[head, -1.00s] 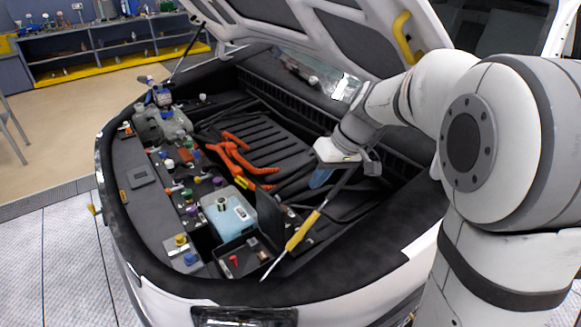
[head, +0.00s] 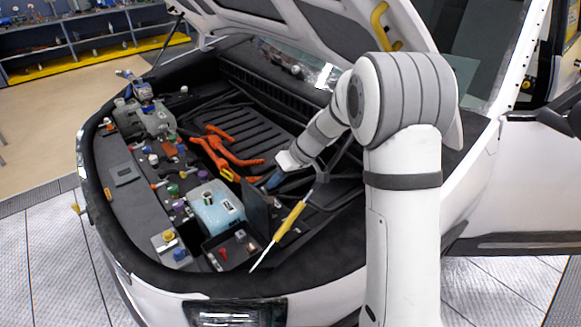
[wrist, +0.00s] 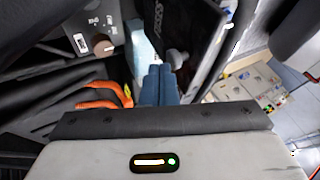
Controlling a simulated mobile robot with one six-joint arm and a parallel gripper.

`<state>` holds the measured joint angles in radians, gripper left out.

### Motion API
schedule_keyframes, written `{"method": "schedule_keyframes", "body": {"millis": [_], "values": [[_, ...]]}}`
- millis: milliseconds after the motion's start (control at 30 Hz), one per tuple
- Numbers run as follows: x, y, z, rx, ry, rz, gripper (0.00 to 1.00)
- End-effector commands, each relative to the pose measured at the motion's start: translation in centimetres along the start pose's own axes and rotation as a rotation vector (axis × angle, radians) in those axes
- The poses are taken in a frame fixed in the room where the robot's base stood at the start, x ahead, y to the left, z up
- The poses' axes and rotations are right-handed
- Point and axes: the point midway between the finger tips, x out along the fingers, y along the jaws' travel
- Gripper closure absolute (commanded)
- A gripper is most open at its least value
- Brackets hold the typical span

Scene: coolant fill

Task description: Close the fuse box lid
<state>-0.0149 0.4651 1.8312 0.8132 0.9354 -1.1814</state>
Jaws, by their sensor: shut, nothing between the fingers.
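The fuse box (head: 232,262) is an open dark tray at the front of the engine bay, with small coloured parts inside. Its black lid (head: 256,208) stands up on the tray's far-right side. My gripper (head: 270,184) has blue fingers, shut and empty. They are just behind the lid, near its upper edge; whether they touch it I cannot tell. In the wrist view the shut fingers (wrist: 160,82) point at a dark panel with white lettering (wrist: 178,32), which looks like the lid.
A pale blue coolant tank (head: 216,207) stands left of the lid. A yellow-handled screwdriver (head: 290,219) lies right of the fuse box. Orange hoses (head: 225,150) run behind the tank. The raised hood (head: 290,25) hangs over the bay.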

Motion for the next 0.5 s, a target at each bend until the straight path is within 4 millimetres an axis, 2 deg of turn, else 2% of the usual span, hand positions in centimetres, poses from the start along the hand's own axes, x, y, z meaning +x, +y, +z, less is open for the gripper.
{"method": "schedule_keyframes", "body": {"millis": [200,433,467,500], "values": [[1.1,0.0,0.0,0.001,0.000,0.000,1.00],[1.1,0.0,0.0,0.000,-0.001,0.000,1.00],[0.0,1.2,1.0,0.004,0.000,0.001,1.00],[0.5,0.7,0.6,0.000,-0.001,0.001,1.00]]}}
